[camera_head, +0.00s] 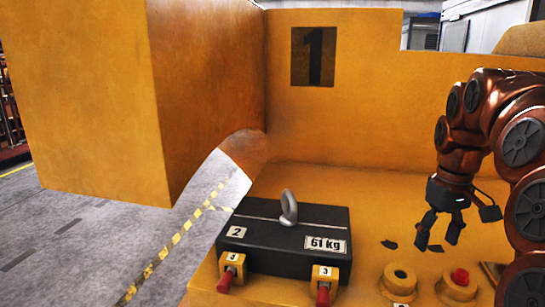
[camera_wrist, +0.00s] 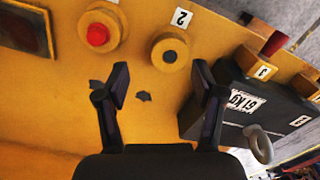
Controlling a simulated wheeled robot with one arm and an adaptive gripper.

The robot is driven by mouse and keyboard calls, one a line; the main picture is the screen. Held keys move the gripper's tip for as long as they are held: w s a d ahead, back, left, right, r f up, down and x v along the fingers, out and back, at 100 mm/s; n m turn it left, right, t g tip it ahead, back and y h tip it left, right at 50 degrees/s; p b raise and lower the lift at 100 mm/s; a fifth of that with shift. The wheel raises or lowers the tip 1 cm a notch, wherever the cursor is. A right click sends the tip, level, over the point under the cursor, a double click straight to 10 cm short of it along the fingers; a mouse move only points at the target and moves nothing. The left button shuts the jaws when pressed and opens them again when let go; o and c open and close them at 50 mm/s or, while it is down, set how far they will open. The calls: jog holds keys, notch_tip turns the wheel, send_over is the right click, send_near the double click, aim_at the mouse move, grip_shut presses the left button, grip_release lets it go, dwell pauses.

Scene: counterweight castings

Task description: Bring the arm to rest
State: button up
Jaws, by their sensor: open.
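My arm (camera_head: 465,130) reaches in from the right in the head view and bends down. My gripper (camera_head: 438,243) hangs above the yellow deck, to the right of a black casting. It is open and empty. In the wrist view my gripper (camera_wrist: 160,85) shows its two fingers spread apart, with bare yellow deck and a dark chip between them. The black casting (camera_head: 275,255) carries labels "2" and "61 kg" and a metal eye bolt (camera_head: 289,208) on top.
Two yellow clamps with red ends (camera_head: 231,271) (camera_head: 324,284) stand at the casting's front. A red button (camera_head: 460,278) and a round yellow fitting with a dark centre (camera_head: 400,278) sit near my gripper. A yellow wall marked "1" (camera_head: 380,125) rises behind; a large yellow block (camera_head: 90,100) fills the upper left.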

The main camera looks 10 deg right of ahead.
jog(key=s+a+f+g+p, duration=0.1)
jog(key=s+a+f+p, duration=0.15)
jog(key=s+a, duration=0.55)
jog(key=s+a+f+p, duration=0.1)
jog(key=s+a+f, duration=0.4)
jog(key=a, duration=0.6)
jog(key=s+a+f+p, duration=0.1)
jog(key=s+f, duration=0.3)
jog(key=s, duration=0.6)
jog(key=shift+a+m+g, duration=0.3)
jog(key=shift+a, duration=0.4)
